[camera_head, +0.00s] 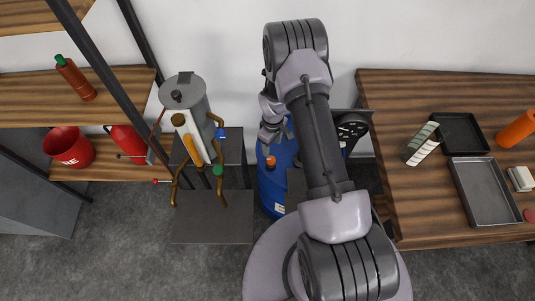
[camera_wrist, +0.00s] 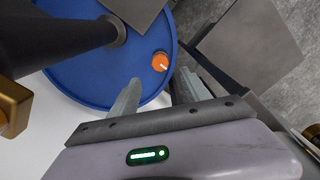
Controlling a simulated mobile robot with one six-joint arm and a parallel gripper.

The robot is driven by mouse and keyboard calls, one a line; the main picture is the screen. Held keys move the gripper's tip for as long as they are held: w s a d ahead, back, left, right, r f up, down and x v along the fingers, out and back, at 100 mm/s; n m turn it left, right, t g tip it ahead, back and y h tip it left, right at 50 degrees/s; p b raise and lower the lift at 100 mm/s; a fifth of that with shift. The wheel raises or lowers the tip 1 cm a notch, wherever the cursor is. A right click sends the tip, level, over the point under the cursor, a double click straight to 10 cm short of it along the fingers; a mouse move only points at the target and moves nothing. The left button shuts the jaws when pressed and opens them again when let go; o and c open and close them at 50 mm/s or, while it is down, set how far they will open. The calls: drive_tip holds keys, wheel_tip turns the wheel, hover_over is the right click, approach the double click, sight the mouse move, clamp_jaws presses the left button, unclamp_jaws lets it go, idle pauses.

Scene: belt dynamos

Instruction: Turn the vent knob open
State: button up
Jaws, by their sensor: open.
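The vent knob looks to be the small round orange knob (camera_head: 270,161) on top of the blue drum (camera_head: 272,188). In the wrist view the knob (camera_wrist: 160,62) has a light mark on its face and sits near the rim of the drum lid (camera_wrist: 82,72). My gripper (camera_head: 269,140) is open and empty above the drum. In the wrist view its two fingers (camera_wrist: 160,92) point toward the knob, which shows just beyond and between the tips. The knob is apart from both fingers. My arm hides part of the drum in the head view.
A grey cylinder machine (camera_head: 187,100) with brass pipes and blue, green and red handles stands left of the drum. A dark pipe (camera_wrist: 75,40) rises from the drum lid. A wooden table (camera_head: 405,190) with trays stands right. Shelves (camera_head: 30,95) stand left.

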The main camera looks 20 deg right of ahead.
sight(271, 159)
wheel_tip(271, 159, down, 10)
drive_tip(key=shift+w+f+b, duration=0.1)
drive_tip(key=shift+w+b, duration=0.05)
drive_tip(key=shift+b, duration=0.75)
clamp_jaws()
